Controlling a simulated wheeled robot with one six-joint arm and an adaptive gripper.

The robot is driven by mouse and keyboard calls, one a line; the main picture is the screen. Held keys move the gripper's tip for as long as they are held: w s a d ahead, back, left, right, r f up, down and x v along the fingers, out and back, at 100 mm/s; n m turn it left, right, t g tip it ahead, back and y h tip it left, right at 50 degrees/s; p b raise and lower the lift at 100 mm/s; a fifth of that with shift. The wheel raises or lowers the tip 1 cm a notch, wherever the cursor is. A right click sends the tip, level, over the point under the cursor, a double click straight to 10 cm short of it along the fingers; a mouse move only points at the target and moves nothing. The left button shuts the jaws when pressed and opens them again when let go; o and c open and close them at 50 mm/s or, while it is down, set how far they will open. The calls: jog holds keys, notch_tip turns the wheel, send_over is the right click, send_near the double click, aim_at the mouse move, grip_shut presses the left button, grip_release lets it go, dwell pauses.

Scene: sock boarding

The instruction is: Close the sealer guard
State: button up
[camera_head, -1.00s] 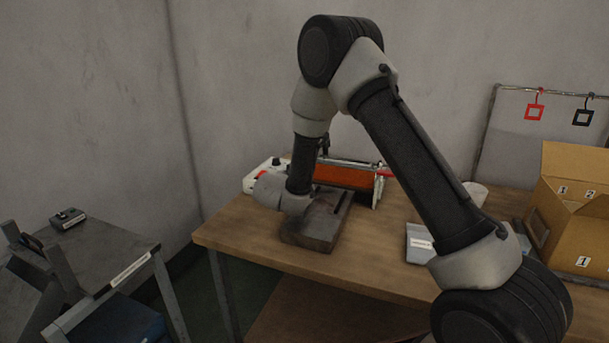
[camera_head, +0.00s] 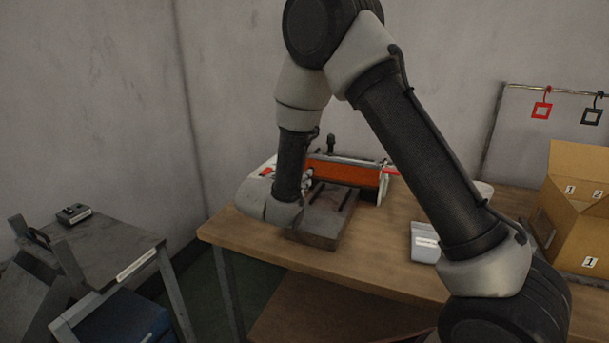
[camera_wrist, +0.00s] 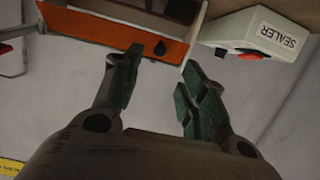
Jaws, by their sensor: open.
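The sealer's orange guard (camera_head: 343,173) stands at the back of the wooden table in the head view, between white end parts. In the wrist view the guard (camera_wrist: 125,32) shows at the top left, with a dark knob (camera_wrist: 160,48) near its edge. The white box labelled SEALER (camera_wrist: 262,35) shows at the top right. My gripper (camera_wrist: 160,85) is open and empty, its left finger just below the guard and its right finger below the gap beside the SEALER box. Contact with the guard cannot be told.
A dark slotted block (camera_head: 323,215) stands on the table (camera_head: 350,268) before the sealer. A grey-white labelled tray (camera_head: 424,242) and a cardboard box (camera_head: 575,205) are to the right. A rail with red and black hooks (camera_head: 541,105) stands behind. A grey side stand (camera_head: 105,245) is left.

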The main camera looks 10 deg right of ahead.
jog(key=shift+v, duration=1.1)
